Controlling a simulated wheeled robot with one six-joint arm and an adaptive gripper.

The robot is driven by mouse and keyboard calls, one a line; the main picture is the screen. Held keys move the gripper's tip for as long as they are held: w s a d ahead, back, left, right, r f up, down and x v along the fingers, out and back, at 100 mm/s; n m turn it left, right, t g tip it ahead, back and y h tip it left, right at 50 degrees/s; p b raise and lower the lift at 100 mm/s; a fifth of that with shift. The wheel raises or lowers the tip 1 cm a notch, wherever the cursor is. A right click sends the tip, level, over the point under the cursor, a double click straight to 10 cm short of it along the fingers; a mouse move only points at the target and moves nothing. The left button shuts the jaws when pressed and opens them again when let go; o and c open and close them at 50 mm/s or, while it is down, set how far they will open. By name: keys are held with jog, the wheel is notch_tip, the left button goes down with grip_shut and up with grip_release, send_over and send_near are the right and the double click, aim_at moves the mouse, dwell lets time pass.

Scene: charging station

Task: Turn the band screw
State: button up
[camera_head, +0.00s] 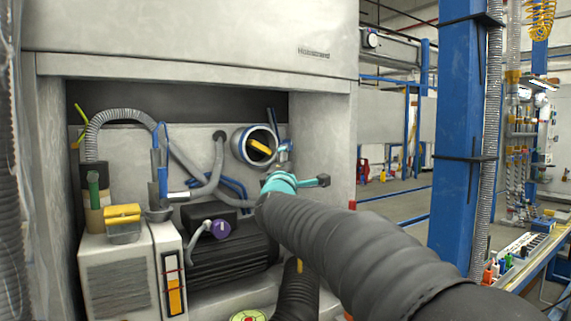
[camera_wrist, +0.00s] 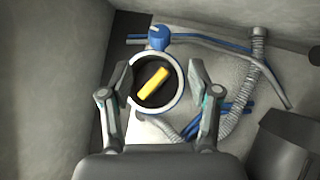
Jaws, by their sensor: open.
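A round port with a pale ring-shaped rim (camera_head: 237,148) is set in the back panel of the open bay. It also shows in the wrist view (camera_wrist: 158,112), with a slanted yellow bar (camera_wrist: 152,87) in its dark opening. A blue knob-like piece (camera_wrist: 156,40) sits at the rim's upper edge in the wrist view; I cannot tell for sure whether it is the band screw. My gripper (camera_wrist: 160,76) is open and empty. Its two fingers appear on either side of the port in the wrist view. In the head view my gripper (camera_head: 300,181) is in front of the bay, below and right of the port.
Grey hoses (camera_head: 112,116) and blue tubes run beside the port. A dark motor (camera_head: 205,262) with a purple knob (camera_head: 221,229) stands below it. A white unit with a yellow block (camera_head: 122,214) is at the left. The bay's side wall (camera_head: 322,150) bounds the right.

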jog(key=shift+f, duration=0.1)
notch_tip(320, 180, down, 8)
jog(key=w+d+r+n+b, duration=0.1)
jog(key=w+d+b, duration=0.15)
jog(key=b, duration=0.35)
jog(key=w+r+t+p, duration=0.1)
jog(key=w+r, duration=0.2)
jog(key=w+a+r+n+t+y+p, duration=0.1)
jog(key=w+r, duration=0.2)
jog(key=r, duration=0.1)
jog(key=w+a+r+n+t+y+p, duration=0.1)
jog(key=w+r+t, duration=0.1)
jog(key=w+r, duration=0.1)
jog(key=shift+r+p, duration=0.35)
